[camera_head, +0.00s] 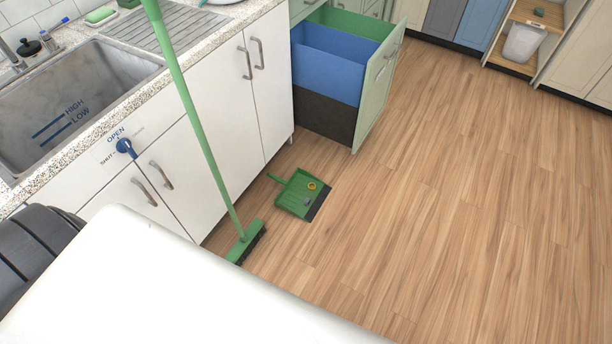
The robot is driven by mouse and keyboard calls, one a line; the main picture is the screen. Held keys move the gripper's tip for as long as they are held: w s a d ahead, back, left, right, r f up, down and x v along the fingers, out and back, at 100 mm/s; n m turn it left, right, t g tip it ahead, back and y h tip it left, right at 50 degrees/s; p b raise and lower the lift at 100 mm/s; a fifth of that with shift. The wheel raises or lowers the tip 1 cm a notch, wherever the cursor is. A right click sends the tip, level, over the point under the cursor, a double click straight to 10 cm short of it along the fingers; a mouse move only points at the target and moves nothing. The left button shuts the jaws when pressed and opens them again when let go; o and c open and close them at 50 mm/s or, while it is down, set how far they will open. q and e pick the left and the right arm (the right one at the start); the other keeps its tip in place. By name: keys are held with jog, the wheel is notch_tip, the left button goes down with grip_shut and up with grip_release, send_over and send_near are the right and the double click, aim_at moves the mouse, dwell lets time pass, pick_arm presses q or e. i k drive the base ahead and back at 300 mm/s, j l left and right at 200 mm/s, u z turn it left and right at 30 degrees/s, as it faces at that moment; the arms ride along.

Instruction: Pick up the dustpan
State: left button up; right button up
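A green dustpan (293,197) lies on the wooden floor in front of the white cabinets. Its short handle points back left toward the cabinets, and its dark front edge faces right. A small yellow ring (312,186) and a small grey item (307,201) lie in the pan. A green broom (205,140) stands tilted left of the dustpan, with its brush head on the floor, apart from the pan. Neither of my grippers shows in the head view.
A pulled-out drawer (376,88) with blue and dark bins juts out behind the dustpan. White cabinets (212,92) with a sink (75,95) line the left. My own white body fills the lower left. The floor (450,200) to the right is clear.

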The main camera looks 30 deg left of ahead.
aim_at(291, 199)
jog(key=i+u, duration=0.45)
jog(key=i+l+u, duration=0.2)
jog(key=u, duration=0.3)
jog(key=i+l+u, duration=0.3)
jog(key=u, duration=0.15)
